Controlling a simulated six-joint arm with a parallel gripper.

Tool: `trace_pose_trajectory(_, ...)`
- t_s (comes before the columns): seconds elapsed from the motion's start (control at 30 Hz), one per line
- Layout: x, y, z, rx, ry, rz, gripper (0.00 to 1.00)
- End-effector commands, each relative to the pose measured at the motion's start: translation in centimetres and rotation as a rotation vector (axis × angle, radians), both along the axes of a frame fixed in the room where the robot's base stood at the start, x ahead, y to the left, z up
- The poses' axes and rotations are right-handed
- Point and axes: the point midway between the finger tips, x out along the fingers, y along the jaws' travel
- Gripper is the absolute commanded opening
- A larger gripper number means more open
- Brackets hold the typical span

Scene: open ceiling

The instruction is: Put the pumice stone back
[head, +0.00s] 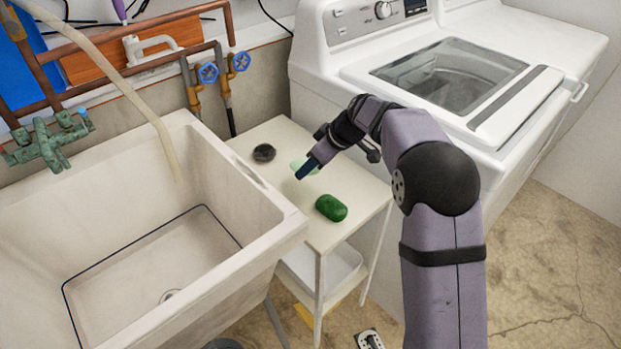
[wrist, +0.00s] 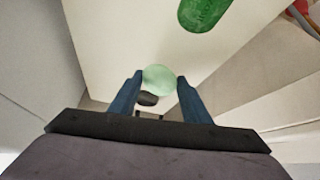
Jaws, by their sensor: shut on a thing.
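My gripper (head: 305,172) is over the small white table beside the sink. It is shut on a pale green rounded piece (wrist: 160,79), which shows between the fingertips in the wrist view. The piece also shows in the head view (head: 311,168), partly hidden by the fingers. I cannot tell whether it touches the tabletop. A dark grey stone-like lump (head: 264,153) lies on the table's far left; in the wrist view it shows small below the pale green piece (wrist: 148,99). Which of the two is the pumice stone, I cannot tell from looks alone.
A dark green oblong bar (head: 331,208) lies near the table's front edge and shows at the top of the wrist view (wrist: 203,12). The white table (head: 278,134) stands between the utility sink (head: 255,215) and the washing machine (head: 340,80). Bare tabletop surrounds the items.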

Motion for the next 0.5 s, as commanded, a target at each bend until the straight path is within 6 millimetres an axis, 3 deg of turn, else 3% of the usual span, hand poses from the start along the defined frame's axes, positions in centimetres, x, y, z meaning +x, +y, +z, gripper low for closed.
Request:
trace_pose_trajectory(0.33,-0.1,0.0,-4.1,0.001,0.005,0.000,0.22)
trace_pose_trajectory(0.5,0.0,0.0,-4.9,0.000,0.000,-0.001,0.22)
